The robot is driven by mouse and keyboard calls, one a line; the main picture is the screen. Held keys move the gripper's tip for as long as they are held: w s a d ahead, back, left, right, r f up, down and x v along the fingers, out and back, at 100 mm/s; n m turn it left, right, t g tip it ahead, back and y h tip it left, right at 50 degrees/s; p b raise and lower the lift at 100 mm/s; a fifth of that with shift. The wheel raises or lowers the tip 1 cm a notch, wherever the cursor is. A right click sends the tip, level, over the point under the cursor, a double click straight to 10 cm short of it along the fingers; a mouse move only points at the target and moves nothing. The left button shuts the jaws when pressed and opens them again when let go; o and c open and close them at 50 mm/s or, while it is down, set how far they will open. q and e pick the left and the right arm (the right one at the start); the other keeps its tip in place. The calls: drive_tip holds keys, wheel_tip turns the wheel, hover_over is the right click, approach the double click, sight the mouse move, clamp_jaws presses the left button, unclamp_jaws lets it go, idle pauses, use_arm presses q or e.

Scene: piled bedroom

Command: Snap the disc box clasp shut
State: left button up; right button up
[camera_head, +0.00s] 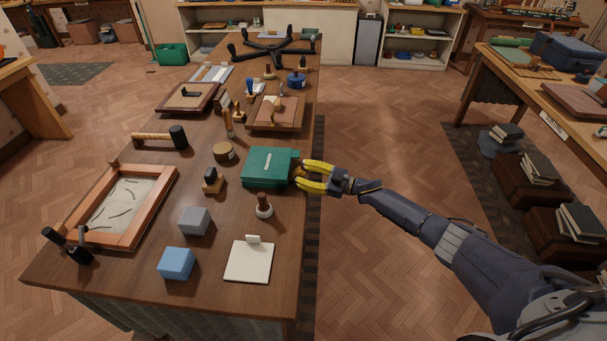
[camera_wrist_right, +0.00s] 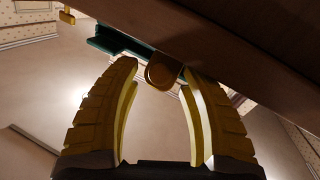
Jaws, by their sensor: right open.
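The green disc box (camera_head: 266,168) lies on the long table near its right edge, with a small pale mark on its top. It looks closed from above. My right gripper (camera_head: 303,176) is at the box's right side, its yellow fingers pointing left at it. In the right wrist view the two fingers (camera_wrist_right: 161,75) are spread apart, with a rounded brown-gold tab (camera_wrist_right: 162,72), apparently the clasp, between or just beyond their tips. Part of the green box (camera_wrist_right: 112,40) shows behind the tips. I cannot tell whether a finger touches the tab. My left gripper is not in view.
A stamp (camera_head: 264,206) and a white pad (camera_head: 249,261) stand in front of the box. A dark stamp (camera_head: 213,181) and a round wooden tin (camera_head: 223,151) are left of it. A wooden tray (camera_head: 274,114) lies behind.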

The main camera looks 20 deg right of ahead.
drive_tip(key=shift+w+a, duration=0.1)
idle(0.3)
clamp_jaws()
